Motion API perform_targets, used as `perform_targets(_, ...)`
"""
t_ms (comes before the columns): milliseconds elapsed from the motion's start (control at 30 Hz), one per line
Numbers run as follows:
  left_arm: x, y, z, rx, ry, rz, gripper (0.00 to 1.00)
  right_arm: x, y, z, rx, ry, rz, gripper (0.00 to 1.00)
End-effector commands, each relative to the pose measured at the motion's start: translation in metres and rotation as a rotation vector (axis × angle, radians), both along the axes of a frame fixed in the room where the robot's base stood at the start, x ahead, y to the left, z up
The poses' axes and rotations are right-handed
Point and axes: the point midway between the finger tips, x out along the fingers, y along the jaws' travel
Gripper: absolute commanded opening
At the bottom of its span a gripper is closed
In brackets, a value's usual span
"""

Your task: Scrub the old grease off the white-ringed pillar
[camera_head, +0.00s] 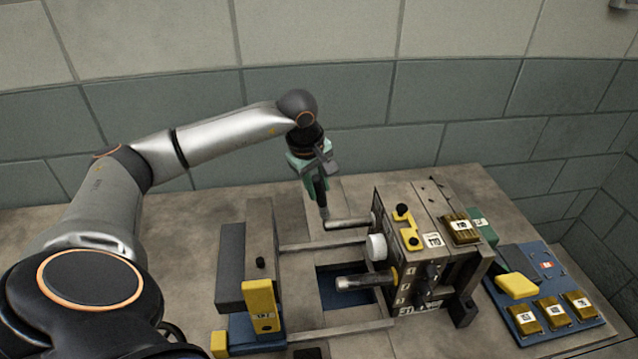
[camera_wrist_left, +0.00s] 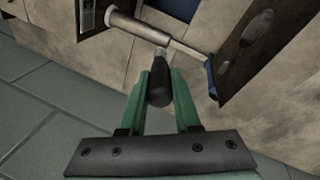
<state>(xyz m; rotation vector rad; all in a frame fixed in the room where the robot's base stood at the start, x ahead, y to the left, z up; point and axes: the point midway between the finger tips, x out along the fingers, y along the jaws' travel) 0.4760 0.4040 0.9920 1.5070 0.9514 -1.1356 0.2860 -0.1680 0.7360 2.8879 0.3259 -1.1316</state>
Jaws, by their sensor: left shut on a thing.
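My left gripper (camera_head: 318,182), with green fingers, is shut on a black-handled tool (camera_head: 322,196) that points down. In the left wrist view, the gripper (camera_wrist_left: 160,88) has the dark handle (camera_wrist_left: 159,88) between its fingers. The tool's lower end is at the free end of the far metal pillar (camera_head: 347,223); I cannot tell whether they touch. This pillar also shows in the left wrist view (camera_wrist_left: 138,27), with a pale ring (camera_wrist_left: 110,15) at its base. A nearer metal pillar (camera_head: 362,282) has a yellow ring at its base. My right gripper is out of view.
The pillars stick out sideways from an upright mould block (camera_head: 442,258). A white round stub (camera_head: 377,247) sits between them. Long bars (camera_head: 322,243) run to the opposite plate (camera_head: 261,235). A blue board (camera_head: 558,328) with yellow blocks lies at right. The table behind the bars is clear.

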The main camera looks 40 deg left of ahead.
Motion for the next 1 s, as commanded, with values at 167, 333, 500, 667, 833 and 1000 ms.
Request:
perform_targets(167, -0.002, 0.001, 0.034, 0.001, -0.003, 0.003, 0.0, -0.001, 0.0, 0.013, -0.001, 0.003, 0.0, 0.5)
perform_targets(333, -0.005, 0.002, 0.046, 0.001, 0.0, 0.009, 0.0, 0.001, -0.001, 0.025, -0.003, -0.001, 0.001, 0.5)
perform_targets(500, -0.006, 0.003, 0.062, 0.0, -0.001, 0.011, 0.0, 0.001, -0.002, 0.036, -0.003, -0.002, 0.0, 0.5)
perform_targets(667, -0.009, 0.005, 0.074, 0.001, -0.001, 0.016, 0.0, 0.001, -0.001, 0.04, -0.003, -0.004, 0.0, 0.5)
perform_targets(833, -0.012, 0.007, 0.085, 0.001, -0.001, 0.02, 0.0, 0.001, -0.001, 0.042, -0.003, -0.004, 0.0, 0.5)
perform_targets(1000, -0.012, 0.007, 0.086, 0.0, 0.0, 0.02, 0.0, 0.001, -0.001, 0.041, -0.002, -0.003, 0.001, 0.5)
